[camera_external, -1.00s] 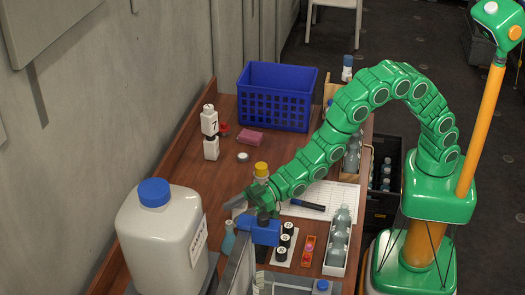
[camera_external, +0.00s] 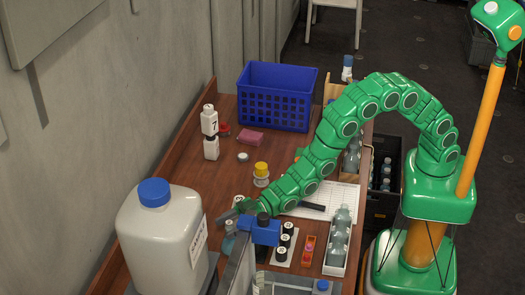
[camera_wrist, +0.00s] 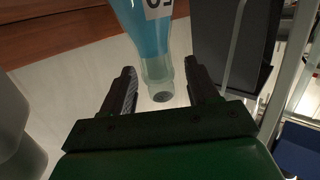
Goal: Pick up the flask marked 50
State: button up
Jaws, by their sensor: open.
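A flask of blue liquid (camera_wrist: 148,25) with a white label shows in the wrist view. Its clear neck points toward me and lies between my fingers. The label is cut off by the frame edge, so I cannot read the mark in full. My gripper (camera_wrist: 160,68) is open, with one dark finger on each side of the neck and gaps visible. In the external view my gripper (camera_external: 234,214) is just above the flask (camera_external: 229,243), which stands mostly hidden between the big white jug and a blue device.
The white jug (camera_external: 160,235) with a blue cap stands close on the left. The blue device (camera_external: 265,232) and several black-topped vials (camera_external: 282,250) are on the right. A blue basket (camera_external: 275,98) stands at the back.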

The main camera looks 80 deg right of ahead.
grip_shut()
dwell(0.4)
jog(key=shift+r, duration=0.45)
notch_tip(320, 180, up, 2)
jog(key=shift+r, duration=0.2)
jog(key=s+d+r, duration=0.8)
jog(key=s+r, duration=0.1)
jog(key=s, duration=0.2)
jog(key=shift+d+r, duration=0.3)
